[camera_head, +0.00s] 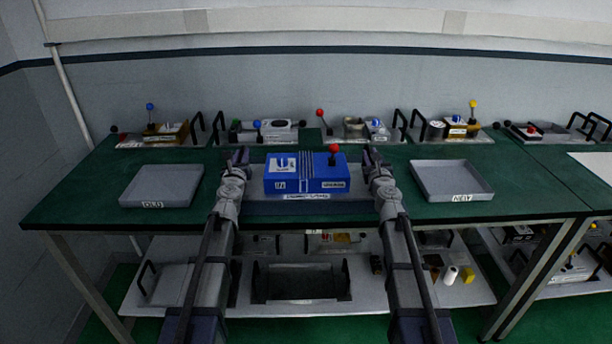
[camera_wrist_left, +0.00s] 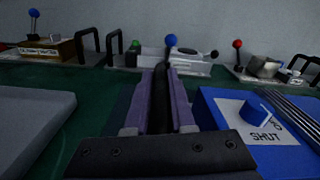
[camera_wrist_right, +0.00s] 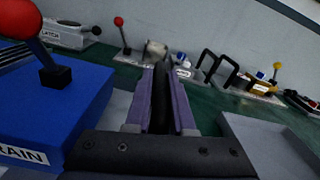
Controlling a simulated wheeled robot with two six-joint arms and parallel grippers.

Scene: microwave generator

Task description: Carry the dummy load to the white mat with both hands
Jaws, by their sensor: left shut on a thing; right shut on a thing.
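The dummy load is a blue box (camera_head: 318,183) with a white SHUT plate, dark ribs and a red-knobbed lever, on a grey base with a label in front. My left gripper (camera_head: 238,158) is at its left side, shut on a black handle bar (camera_wrist_left: 160,95). My right gripper (camera_head: 372,159) is at its right side, shut on another black handle bar (camera_wrist_right: 160,95). The box also shows in the left wrist view (camera_wrist_left: 225,108) and the right wrist view (camera_wrist_right: 60,125). The white mat (camera_head: 598,163) shows partly at the right picture edge.
A grey tray (camera_head: 130,198) stands left on the green table, another grey tray (camera_head: 421,187) right. Several units with coloured levers and black handles line the back. A shelf below holds more parts. A second table section adjoins at the right.

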